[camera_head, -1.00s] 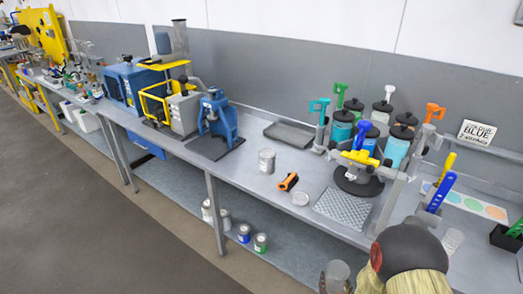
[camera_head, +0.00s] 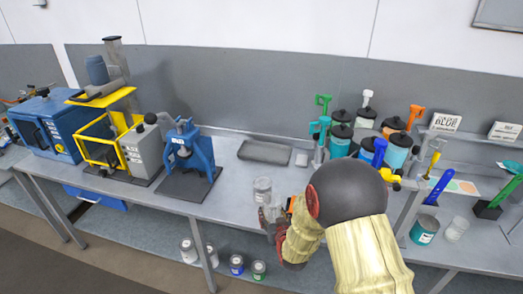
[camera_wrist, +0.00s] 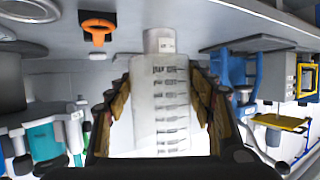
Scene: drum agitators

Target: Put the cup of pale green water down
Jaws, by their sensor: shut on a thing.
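My gripper (camera_wrist: 161,88) is shut on a translucent cup with printed measuring marks (camera_wrist: 160,115), its two fingers on either side of the wall. The cup looks whitish, and I cannot make out pale green water in it. My arm hides part of the cup there. I cannot tell whether the cup's base touches the bench.
An orange-handled tool (camera_wrist: 97,30) lies near the can. A blue press (camera_head: 190,155) stands left, and a dark tray (camera_head: 265,152) lies behind. Lidded jars (camera_head: 397,152) stand at the back right. A teal can (camera_head: 424,230) and a clear cup (camera_head: 457,229) stand right.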

